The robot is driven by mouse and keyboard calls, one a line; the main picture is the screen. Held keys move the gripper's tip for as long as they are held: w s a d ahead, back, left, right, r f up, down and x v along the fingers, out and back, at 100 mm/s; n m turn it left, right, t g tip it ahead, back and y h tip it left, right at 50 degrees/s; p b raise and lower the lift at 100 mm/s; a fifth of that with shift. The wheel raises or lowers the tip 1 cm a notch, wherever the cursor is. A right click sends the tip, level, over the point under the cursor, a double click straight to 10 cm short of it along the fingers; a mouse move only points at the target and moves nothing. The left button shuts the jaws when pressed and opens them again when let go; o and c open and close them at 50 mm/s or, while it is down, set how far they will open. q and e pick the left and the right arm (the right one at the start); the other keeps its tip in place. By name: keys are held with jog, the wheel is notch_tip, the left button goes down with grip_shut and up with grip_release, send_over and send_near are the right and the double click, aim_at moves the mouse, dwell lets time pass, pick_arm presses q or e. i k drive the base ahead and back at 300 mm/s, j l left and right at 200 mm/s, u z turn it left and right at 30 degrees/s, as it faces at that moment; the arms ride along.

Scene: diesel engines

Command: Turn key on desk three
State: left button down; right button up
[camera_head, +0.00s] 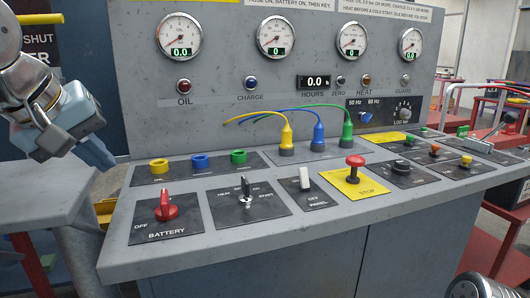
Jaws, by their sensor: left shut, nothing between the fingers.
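A control desk (330,217) fills the middle of the view. A silver key (246,188) stands upright in its switch on a dark plate marked HEAT and START, at the front left of the desk. My left gripper (98,152) is at the left, beyond the desk's left end and apart from the key. Its fingers are shut and empty. Part of my right arm (474,288) shows at the bottom right corner; its gripper is out of view. No desk number is readable.
A red battery switch (166,208) is left of the key, a white panel rocker (305,179) and red stop button (354,168) right of it. Behind are coloured sockets, plugs with cables (286,136) and a gauge panel (225,60). Another grey surface (40,195) lies left.

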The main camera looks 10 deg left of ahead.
aim_at(246, 199)
jog(key=k+j, duration=0.15)
jog(key=k, duration=0.85)
